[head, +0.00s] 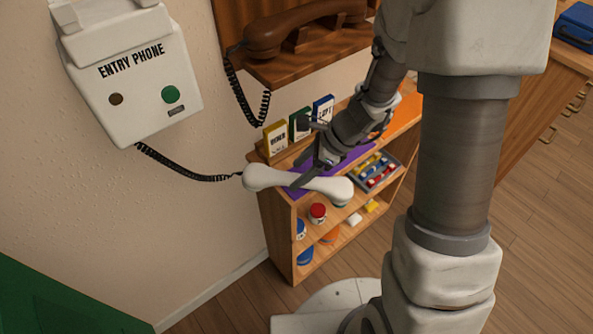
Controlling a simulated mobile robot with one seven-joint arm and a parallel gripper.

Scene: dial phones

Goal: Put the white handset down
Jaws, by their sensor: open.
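The white handset (265,178) lies at the near left end of the shelf unit's top, over the edge of a purple mat (350,157). Both its ends reach past the mat. Whether it rests fully on the top cannot be told. A black coiled cord runs from it to the white entry phone (155,85) on the wall. My gripper (303,172) is open, with its fingers at the handset's middle; one finger passes in front of it. Whether the fingers touch it is unclear.
A brown handset (300,28) rests on a wooden wall shelf above. Several small boxes (300,123) stand along the back of the shelf top. A grey tray (387,163) of small items sits at the right. Lower shelves hold jars. A green panel (50,300) is at bottom left.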

